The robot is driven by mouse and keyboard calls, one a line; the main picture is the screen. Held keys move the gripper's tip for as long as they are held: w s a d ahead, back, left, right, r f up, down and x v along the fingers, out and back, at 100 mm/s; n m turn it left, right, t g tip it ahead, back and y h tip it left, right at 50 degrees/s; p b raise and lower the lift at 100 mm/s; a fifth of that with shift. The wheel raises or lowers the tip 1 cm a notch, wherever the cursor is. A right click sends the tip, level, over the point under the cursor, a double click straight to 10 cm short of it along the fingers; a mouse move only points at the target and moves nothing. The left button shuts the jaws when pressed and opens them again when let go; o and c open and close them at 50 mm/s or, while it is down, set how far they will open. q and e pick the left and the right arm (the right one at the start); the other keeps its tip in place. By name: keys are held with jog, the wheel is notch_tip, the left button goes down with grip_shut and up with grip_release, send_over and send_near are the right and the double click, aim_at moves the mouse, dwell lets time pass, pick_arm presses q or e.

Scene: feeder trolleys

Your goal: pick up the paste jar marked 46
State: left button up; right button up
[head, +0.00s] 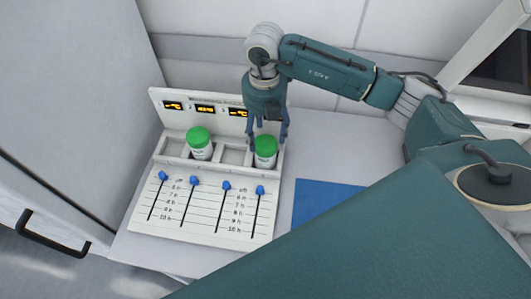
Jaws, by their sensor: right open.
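Two white jars with green lids stand in compartments of a white rack panel (225,172). One jar (200,143) stands in the second compartment from the left. The other jar (265,151) stands in the rightmost compartment. Their labels are too small to read, so I cannot tell which is marked 46. My right gripper (268,138) points down, open, with its fingers around or just above the lid of the rightmost jar. I cannot tell whether the fingers touch it. My left gripper is not in view.
The rack has several blue sliders (226,185) in front and small lit displays (205,108) behind. A blue mat (322,199) lies on the table to the right. A grey cabinet (65,100) stands at the left. A wall is close behind.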

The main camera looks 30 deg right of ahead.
aim_at(265, 143)
jog(key=f, duration=0.1)
jog(key=f+p, duration=0.1)
jog(key=f, duration=0.1)
jog(key=shift+s+f+p, duration=0.25)
jog(key=shift+f+p, duration=0.05)
jog(key=shift+f, duration=0.05)
jog(key=shift+w+f, duration=0.1)
jog(key=shift+f, duration=0.45)
grip_shut()
